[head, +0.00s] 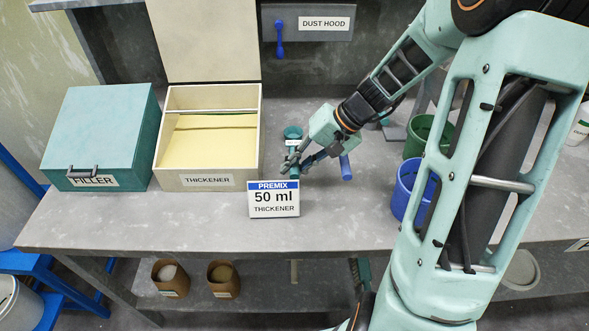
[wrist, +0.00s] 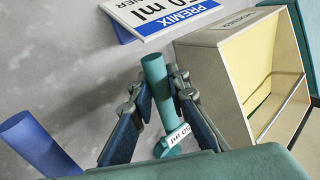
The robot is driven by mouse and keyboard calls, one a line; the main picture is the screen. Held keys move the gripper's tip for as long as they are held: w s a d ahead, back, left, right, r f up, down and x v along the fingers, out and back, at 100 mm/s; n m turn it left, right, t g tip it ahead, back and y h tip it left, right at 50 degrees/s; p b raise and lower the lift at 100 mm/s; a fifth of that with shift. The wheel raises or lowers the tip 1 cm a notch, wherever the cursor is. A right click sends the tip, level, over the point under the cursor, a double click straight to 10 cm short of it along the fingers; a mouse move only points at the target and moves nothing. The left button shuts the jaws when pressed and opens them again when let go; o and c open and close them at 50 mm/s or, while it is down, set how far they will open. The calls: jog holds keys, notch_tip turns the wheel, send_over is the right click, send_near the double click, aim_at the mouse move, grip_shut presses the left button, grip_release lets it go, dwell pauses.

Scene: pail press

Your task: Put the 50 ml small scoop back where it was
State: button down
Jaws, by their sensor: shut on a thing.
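The 50 ml small scoop is teal, with a cup (head: 293,132) and a straight handle (wrist: 155,70). A white tag (wrist: 176,136) on it reads 50 ml, upside down in the wrist view. My gripper (head: 296,164) is shut on the scoop, with the handle between its two fingers (wrist: 158,88). The scoop is over the bench, just right of the thickener box (head: 207,181) and behind the premix sign (head: 273,199). I cannot tell whether it touches the bench.
A blue handle (head: 346,168) is close to the right of my gripper; it also shows in the wrist view (wrist: 40,146). A blue pail (head: 404,190) and a green pail (head: 416,135) stand further right. The filler box (head: 96,130) is at left. The front bench strip (head: 150,225) is clear.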

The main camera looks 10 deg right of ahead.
jog(key=shift+f, duration=0.15)
jog(key=c, duration=1.8)
grip_release()
jog(key=shift+c, duration=0.2)
jog(key=shift+r, duration=0.2)
jog(key=shift+d+r, duration=0.15)
jog(key=shift+r, duration=0.1)
jog(key=v, duration=1.1)
jog(key=shift+r+p, duration=0.2)
jog(key=shift+p, duration=0.15)
